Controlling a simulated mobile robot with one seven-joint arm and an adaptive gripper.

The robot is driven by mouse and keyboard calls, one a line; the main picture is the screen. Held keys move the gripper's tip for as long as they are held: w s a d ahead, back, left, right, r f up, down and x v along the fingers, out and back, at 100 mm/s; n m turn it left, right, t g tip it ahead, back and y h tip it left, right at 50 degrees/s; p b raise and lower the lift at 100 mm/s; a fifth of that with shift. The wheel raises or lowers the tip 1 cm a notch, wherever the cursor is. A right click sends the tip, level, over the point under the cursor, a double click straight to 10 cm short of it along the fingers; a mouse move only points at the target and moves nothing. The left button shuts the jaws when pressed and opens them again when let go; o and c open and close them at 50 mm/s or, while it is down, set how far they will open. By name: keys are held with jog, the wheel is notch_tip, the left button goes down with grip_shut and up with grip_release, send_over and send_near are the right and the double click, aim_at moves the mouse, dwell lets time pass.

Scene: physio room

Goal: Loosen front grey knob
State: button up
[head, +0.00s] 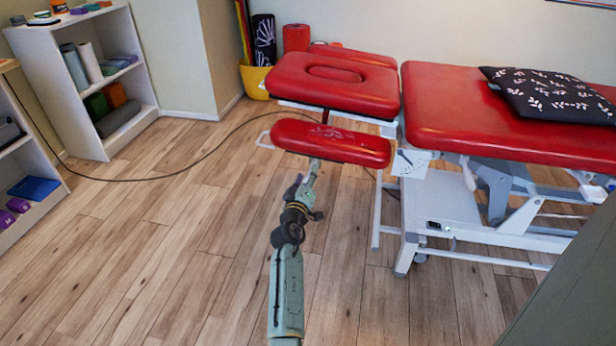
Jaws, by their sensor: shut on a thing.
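The treatment table (505,115) has red padding on a white frame. Its red armrest pad (330,141) sits at the near left, below the red headrest (333,82). My gripper (314,168) is at the underside of this armrest, with my arm reaching up from the bottom of the head view. It is shut on the front grey knob, which is too small and covered to make out. The fingertips are partly hidden by the pad's edge.
A white metal loop (264,140) sticks out left of the armrest. The table's white leg (376,212) stands right of my arm. A black cable (190,163) crosses the wooden floor. White shelves (88,142) stand at the left.

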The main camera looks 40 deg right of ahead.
jog(key=n+p, duration=0.1)
jog(key=n, duration=0.4)
jog(key=shift+n, duration=0.7)
jog(key=o, duration=1.2)
jog(key=shift+a+f, duration=0.1)
jog(key=v, duration=0.7)
jog(key=shift+s+a, duration=0.1)
